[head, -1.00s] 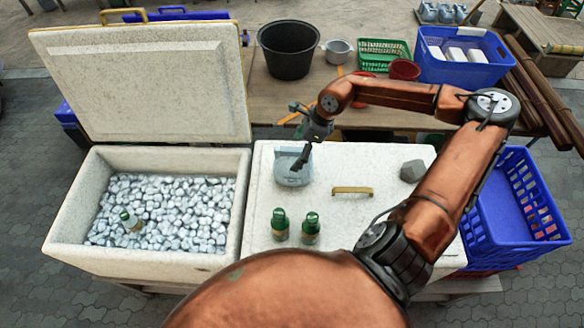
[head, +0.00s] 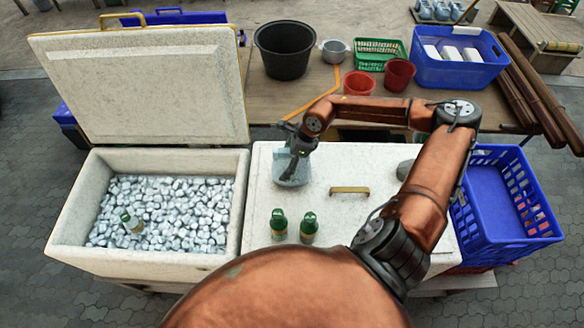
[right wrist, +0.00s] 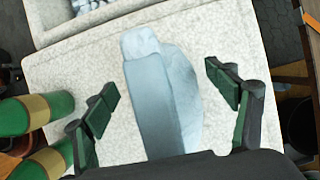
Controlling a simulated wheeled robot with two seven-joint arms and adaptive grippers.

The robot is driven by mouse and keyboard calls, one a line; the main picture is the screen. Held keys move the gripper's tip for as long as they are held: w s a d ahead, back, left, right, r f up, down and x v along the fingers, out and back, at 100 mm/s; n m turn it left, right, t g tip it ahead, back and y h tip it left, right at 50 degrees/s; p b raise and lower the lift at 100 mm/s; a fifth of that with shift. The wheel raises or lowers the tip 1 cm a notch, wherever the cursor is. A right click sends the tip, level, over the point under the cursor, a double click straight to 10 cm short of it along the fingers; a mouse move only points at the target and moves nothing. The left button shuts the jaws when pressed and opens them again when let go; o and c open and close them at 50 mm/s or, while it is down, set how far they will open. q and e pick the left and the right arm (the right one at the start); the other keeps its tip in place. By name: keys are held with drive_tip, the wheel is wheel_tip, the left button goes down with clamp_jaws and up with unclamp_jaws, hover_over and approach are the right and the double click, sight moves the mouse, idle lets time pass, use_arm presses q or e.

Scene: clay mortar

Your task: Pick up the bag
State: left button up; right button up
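The bag (head: 284,180) is pale blue-grey and rests on the closed white lid (head: 370,210) of the right cooler, near its far left corner. My right gripper (head: 294,170) is over the bag and hides part of it. In the right wrist view the bag (right wrist: 165,95) lies between the spread fingers of the right gripper (right wrist: 161,96), with a gap on each side. That gripper is open and empty. My left gripper is not in view.
An open cooler of ice (head: 60,220) is at left. A blue crate (head: 525,225) is at right. The table behind holds a black bucket (head: 284,50) and red pots (head: 398,74).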

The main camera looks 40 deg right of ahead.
drive_tip(key=c, duration=1.7)
drive_tip(key=shift+w+r, duration=0.1)
drive_tip(key=shift+c, duration=0.6)
